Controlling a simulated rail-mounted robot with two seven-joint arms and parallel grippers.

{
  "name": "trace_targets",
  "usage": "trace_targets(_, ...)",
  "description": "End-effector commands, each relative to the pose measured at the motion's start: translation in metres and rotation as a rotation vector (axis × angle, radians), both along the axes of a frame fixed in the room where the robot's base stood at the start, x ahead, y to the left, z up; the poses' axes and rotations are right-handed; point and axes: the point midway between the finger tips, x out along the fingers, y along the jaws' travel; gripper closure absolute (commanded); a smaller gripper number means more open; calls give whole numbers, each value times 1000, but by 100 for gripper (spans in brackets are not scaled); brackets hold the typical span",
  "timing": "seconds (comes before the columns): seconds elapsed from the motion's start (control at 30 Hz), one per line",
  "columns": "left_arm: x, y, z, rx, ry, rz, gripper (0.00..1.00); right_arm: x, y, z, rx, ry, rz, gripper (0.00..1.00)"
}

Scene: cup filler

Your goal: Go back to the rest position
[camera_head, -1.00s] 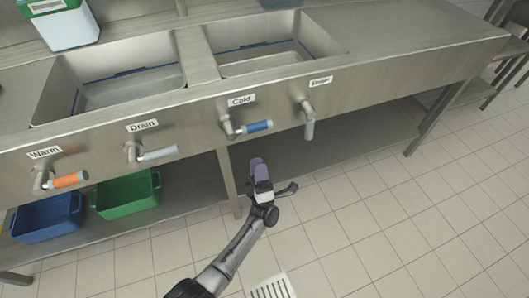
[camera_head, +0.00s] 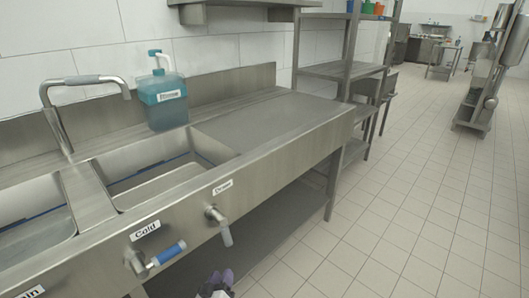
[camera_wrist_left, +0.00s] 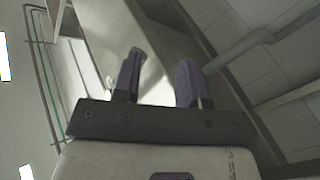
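My left gripper (camera_head: 216,283) shows at the bottom edge of the head view, in front of the sink unit and below its valves. Its two purple fingers stand apart. The left wrist view also shows the left gripper (camera_wrist_left: 159,80) with a clear gap between its fingers and nothing held. My right gripper is in neither view now.
The steel sink unit (camera_head: 275,170) has a blue-handled valve labelled Cold (camera_head: 160,254) and another valve (camera_head: 219,225) to its right. A teal dispenser bottle (camera_head: 163,98) stands behind the basin. Steel shelves (camera_head: 343,70) stand beyond. The tiled floor (camera_head: 400,220) on the right is clear.

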Motion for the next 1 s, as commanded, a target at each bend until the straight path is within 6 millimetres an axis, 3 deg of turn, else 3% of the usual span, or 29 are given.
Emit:
trace_targets(0.17,-14,-3,20,186,200,-101,61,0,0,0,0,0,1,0)
trace_targets(0.37,-65,12,49,389,439,-185,61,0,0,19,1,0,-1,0)
trace_targets(0.47,-105,26,67,471,560,-209,61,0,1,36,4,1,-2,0)
trace_targets(0.7,-222,61,131,584,769,-206,61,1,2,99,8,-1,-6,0)
trace_targets(0.9,-297,76,185,620,793,-196,61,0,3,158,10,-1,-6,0)
trace_targets(1.0,-331,80,195,632,855,-220,61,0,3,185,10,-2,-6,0)
